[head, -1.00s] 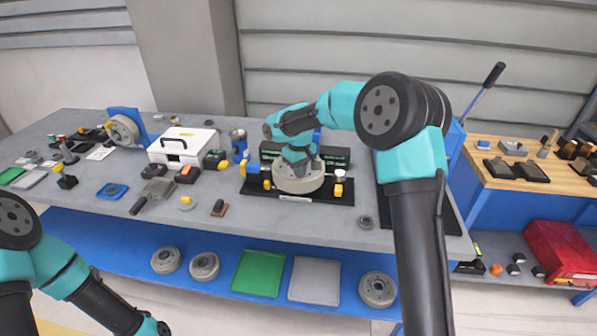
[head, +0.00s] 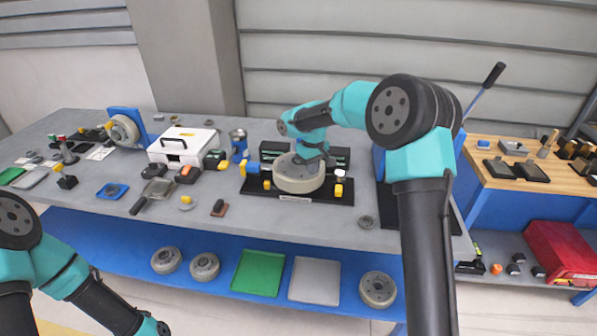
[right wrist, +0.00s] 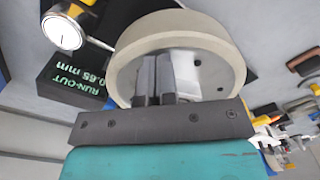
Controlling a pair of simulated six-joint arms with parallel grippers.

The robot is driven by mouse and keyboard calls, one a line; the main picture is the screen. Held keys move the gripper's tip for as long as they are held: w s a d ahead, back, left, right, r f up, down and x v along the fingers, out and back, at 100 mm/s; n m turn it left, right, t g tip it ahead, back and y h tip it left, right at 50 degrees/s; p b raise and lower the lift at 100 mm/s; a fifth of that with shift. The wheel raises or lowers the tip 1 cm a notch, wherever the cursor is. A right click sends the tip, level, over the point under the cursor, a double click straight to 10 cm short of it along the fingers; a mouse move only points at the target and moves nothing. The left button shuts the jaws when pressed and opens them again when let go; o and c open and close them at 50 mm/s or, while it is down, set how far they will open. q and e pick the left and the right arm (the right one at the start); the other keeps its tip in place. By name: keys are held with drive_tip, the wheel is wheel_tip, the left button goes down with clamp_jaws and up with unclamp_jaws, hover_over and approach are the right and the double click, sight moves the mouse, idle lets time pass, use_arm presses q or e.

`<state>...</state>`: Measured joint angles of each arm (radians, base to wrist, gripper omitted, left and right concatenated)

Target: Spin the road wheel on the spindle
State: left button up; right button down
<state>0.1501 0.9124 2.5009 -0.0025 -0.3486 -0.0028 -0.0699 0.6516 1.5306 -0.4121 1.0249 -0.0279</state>
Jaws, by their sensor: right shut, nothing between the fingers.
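The road wheel (head: 298,180) is a round grey-beige disc lying flat on a black base plate (head: 335,193) on the bench. In the right wrist view the wheel (right wrist: 215,45) fills the upper middle, with small dark holes in its face. My right gripper (head: 313,160) is over the wheel's far right part, fingers pointing down. In the right wrist view its fingers (right wrist: 166,62) are together, empty, and overlap the wheel's face. I cannot tell whether they touch it. The spindle under the wheel is hidden. My left arm shows at the lower left, its gripper out of frame.
A readout box (right wrist: 75,80) with green "RUN-OUT" text and a round dial gauge (right wrist: 63,32) stand close to the wheel. Yellow-knobbed parts (head: 338,188) sit at the plate's right. A white case (head: 182,146) stands left. Bare bench (head: 270,222) lies in front.

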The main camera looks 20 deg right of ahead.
drive_tip(key=shift+d, duration=0.1)
drive_tip(key=shift+w+d+r, duration=0.1)
drive_tip(key=shift+w+d, duration=0.9)
drive_tip(key=shift+w, duration=0.15)
drive_tip(key=shift+w+d, duration=0.3)
drive_tip(key=shift+w, duration=0.35)
drive_tip(key=shift+w+d, duration=0.25)
drive_tip(key=shift+w, duration=0.4)
drive_tip(key=shift+r, duration=2.9)
